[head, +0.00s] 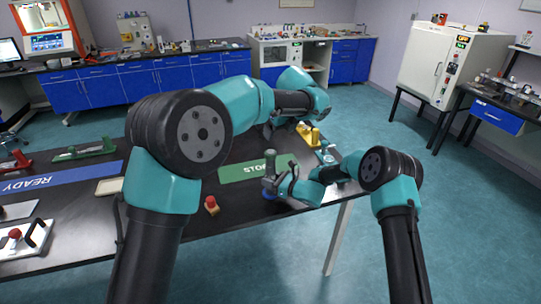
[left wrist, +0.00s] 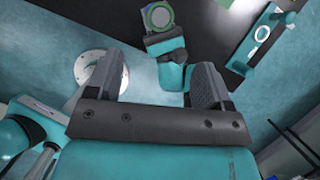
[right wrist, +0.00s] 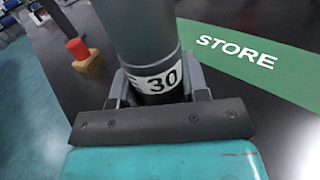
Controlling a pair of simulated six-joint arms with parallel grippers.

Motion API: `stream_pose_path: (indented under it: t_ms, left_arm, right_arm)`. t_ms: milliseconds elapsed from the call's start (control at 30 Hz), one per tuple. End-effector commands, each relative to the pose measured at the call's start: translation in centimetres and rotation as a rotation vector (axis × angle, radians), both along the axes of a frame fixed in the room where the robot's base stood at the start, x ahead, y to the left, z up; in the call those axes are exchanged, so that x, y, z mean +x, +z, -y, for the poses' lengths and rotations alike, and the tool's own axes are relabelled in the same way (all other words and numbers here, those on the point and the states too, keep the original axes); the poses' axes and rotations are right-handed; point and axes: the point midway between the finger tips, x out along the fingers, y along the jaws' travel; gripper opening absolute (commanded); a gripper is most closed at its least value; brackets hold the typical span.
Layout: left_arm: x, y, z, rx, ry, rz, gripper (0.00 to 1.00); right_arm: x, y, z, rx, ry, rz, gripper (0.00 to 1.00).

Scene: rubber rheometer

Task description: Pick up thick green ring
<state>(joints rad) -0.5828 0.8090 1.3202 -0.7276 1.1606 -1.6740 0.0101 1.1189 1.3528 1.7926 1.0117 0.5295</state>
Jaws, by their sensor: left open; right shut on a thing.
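My right gripper (head: 283,184) is shut on a dark grey cylinder with a white "30" label (right wrist: 160,82), which stands upright between the fingers in the right wrist view. My left gripper (left wrist: 157,62) is open and empty; in the head view its arm reaches over the table and hides much of the fingers. I cannot tell whether this rim is the thick green ring; no separate green ring shows clearly.
A green mat marked STORE (right wrist: 240,50) lies beside the cylinder. A small wooden block with a red top (head: 211,205) stands near the table's front edge. Yellow pieces (head: 308,134) stand farther back. A teal rack with pegs (left wrist: 262,42) shows in the left wrist view. My arms are close together.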

Motion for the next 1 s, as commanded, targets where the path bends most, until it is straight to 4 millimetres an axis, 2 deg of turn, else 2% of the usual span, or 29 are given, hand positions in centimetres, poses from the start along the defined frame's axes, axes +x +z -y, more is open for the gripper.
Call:
stream_pose_path:
  t_ms: [167, 500, 600, 1000]
  left_arm:
    - [0.2, -0.8, -0.2, 0.0, 0.002, -0.002, 0.74]
    - [1.8, -5.4, -1.3, -0.002, 0.002, -0.003, 0.74]
    - [2.1, -6.1, -1.5, -0.002, 0.002, -0.001, 0.74]
    - [2.2, -6.5, -1.6, -0.001, 0.002, 0.0, 0.74]
  right_arm:
    - [0.0, -0.1, 0.0, -0.001, 0.0, -0.003, 0.03]
    - [0.0, -0.1, 0.0, -0.001, 0.0, -0.003, 0.03]
    - [0.0, -0.1, 0.0, -0.001, 0.0, -0.003, 0.03]
    - [0.0, -0.2, 0.0, -0.001, 0.0, -0.003, 0.03]
